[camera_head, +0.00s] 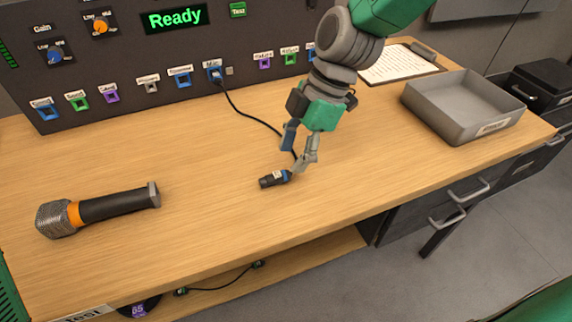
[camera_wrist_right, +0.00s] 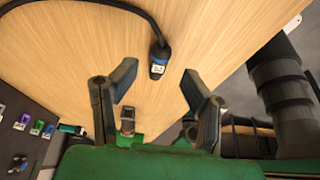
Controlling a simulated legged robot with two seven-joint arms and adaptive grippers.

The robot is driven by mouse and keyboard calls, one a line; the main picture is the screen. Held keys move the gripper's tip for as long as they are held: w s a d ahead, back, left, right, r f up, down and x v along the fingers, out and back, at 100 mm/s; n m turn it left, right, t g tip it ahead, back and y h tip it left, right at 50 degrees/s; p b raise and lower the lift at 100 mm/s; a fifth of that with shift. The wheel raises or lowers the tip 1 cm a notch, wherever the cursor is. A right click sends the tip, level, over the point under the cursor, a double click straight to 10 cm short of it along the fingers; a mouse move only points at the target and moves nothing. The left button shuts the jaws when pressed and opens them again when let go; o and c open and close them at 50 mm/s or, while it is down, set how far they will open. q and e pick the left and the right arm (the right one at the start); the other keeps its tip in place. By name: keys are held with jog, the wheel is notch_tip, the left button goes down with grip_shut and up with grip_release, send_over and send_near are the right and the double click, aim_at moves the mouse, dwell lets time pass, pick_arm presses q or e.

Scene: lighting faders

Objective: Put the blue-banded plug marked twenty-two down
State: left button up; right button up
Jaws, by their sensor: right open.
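The plug (camera_head: 275,178) is a dark, short cylinder with a blue band and a small white label, lying on the bench top. It also shows in the wrist view (camera_wrist_right: 158,62), where its label is too small for me to read surely. A black cable runs from it back to the panel. My right gripper (camera_head: 298,154) points down just behind the plug. Its fingers are spread (camera_wrist_right: 159,86), with the plug beyond the fingertips and nothing gripped between them. My left gripper is not in view.
A microphone (camera_head: 112,205) with an orange band lies at the left. A grey tray (camera_head: 455,125) and a clipboard (camera_head: 398,65) are at the right. The panel (camera_head: 120,55) with several coloured sockets stands at the back. The bench around the plug is clear.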

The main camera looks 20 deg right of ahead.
jog(key=p+v, duration=0.1)
jog(key=v, duration=0.6)
jog(key=shift+r, duration=0.4)
